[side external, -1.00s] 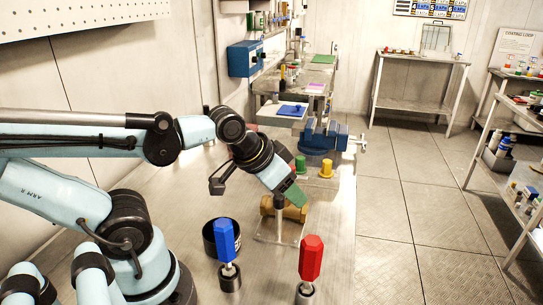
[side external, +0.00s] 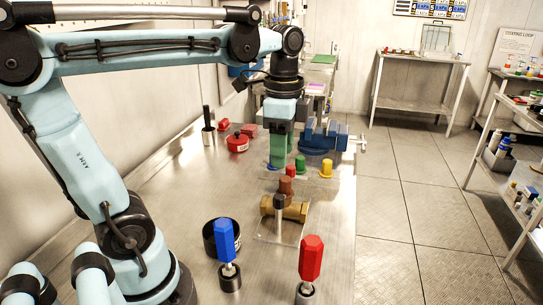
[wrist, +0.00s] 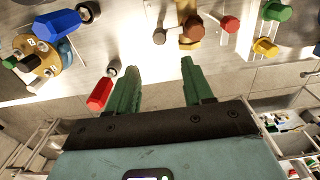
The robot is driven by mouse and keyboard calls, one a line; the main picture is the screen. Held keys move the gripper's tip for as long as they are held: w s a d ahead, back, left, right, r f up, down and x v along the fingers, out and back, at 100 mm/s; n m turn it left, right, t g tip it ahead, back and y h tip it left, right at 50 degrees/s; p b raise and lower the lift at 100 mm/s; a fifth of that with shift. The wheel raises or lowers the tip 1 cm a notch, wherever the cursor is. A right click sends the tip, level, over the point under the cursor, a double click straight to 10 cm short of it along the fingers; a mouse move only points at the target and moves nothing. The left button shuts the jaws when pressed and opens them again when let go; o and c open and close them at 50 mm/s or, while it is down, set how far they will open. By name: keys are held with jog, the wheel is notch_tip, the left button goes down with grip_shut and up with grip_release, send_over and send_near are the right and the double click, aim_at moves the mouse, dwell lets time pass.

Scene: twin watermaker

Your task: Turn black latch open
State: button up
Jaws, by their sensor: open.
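A brass valve body (side external: 295,211) lies on a clear plate on the bench. A dark upright handle (side external: 280,202) stands at its front, and a brown cap (side external: 286,185) at its back. I take the dark handle for the black latch, but cannot be sure. In the wrist view the valve body (wrist: 190,43) is near the top, with the dark-tipped handle (wrist: 160,36) left of it. My gripper (side external: 277,165) points down above the bench, in the picture beyond the valve. Its green fingers are apart and empty in the wrist view (wrist: 160,75), clear of the valve.
A blue-handled tool (side external: 226,242) and a red-handled tool (side external: 310,258) stand upright in front. A red pot (side external: 237,143) and black post (side external: 208,125) stand behind left. A blue vise (side external: 322,139) is behind right.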

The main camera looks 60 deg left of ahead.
aim_at(281, 197)
notch_tip(281, 197, down, 11)
jog(key=shift+f, duration=0.1)
dwell(0.5)
grip_shut()
